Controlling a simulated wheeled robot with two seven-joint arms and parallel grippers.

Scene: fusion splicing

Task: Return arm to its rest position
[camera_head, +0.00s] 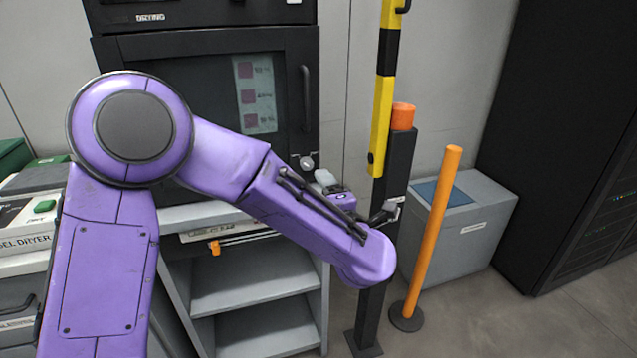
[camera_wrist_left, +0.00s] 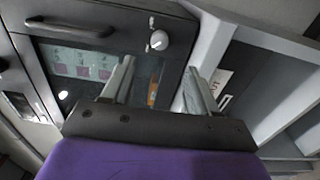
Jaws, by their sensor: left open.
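My purple left arm (camera_head: 300,215) crosses the head view from the left, bent at the elbow, its forearm in front of the shelf unit. My left gripper (camera_head: 324,179) is mostly hidden behind the forearm in the head view. In the left wrist view the gripper (camera_wrist_left: 160,72) is open, its two pale fingers apart, with nothing held between them. The fingers point toward the dark cabinet's lower front, near a round knob (camera_wrist_left: 159,41); the knob also shows in the head view (camera_head: 306,162). My right gripper is not in view.
The dark cabinet (camera_head: 200,44) with a handle stands behind my arm, above a grey shelf unit (camera_head: 255,283). A black post (camera_head: 398,160) with a yellow bar (camera_head: 382,115), an orange pole (camera_head: 434,230) and a grey bin (camera_head: 475,235) stand to the right. Floor at lower right is clear.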

